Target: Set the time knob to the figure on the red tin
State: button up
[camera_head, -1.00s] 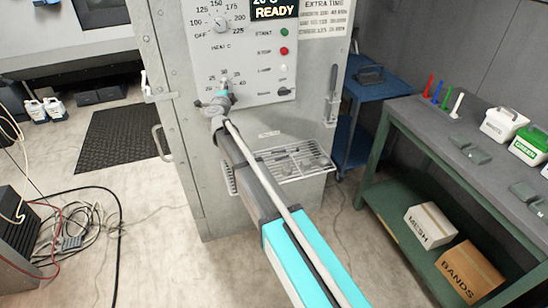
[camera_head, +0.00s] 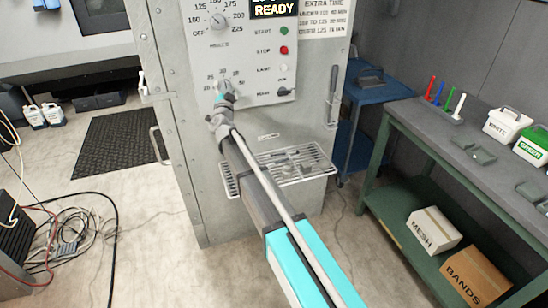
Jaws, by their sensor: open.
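The time knob (camera_head: 225,86) is on the lower dial of the grey oven's control panel (camera_head: 262,70). Small figures ring it; 20, 30 and 50 are faintly legible, but its pointer cannot be read. My gripper (camera_head: 223,92) is in front of this dial and partly covers the knob. It is open; whether its fingers touch the knob cannot be told. I see no red tin.
Above are another knob (camera_head: 219,19), a green START button (camera_head: 284,30), a red STOP button (camera_head: 284,50) and a READY display (camera_head: 273,9). A wire rack (camera_head: 310,157) juts out below. The green-framed bench (camera_head: 430,145) stands right. Cables (camera_head: 75,245) lie on the left floor.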

jog(key=shift+n+t+y+b, duration=0.35)
jog(key=shift+n+y, duration=0.65)
jog(key=shift+n, duration=1)
jog(key=shift+n+t+y+b, duration=0.15)
jog(key=shift+n+y+b, duration=0.6)
jog(key=shift+n, duration=1.25)
jog(key=shift+s+f+n+y, duration=0.1)
jog(key=shift+f+n+y, duration=0.05)
jog(key=shift+n+y, duration=0.15)
jog(key=b+v, duration=0.5)
jog(key=v, duration=0.8)
jog(key=s+d+f+n+g+p, duration=0.1)
jog(key=s+d+f+g+p, duration=0.2)
jog(key=s+d+g+p, duration=0.2)
jog(key=s+d+f+n+g+h+p, duration=0.1)
jog(key=s+d+f+g+p, duration=0.3)
jog(key=s+d+g+p, duration=0.2)
jog(key=shift+s+d+f+g+p, duration=0.2)
jog(key=shift+s+d+g+p, duration=0.15)
jog(key=shift+d+g+p, duration=0.9)
jog(key=shift+d, duration=0.2)
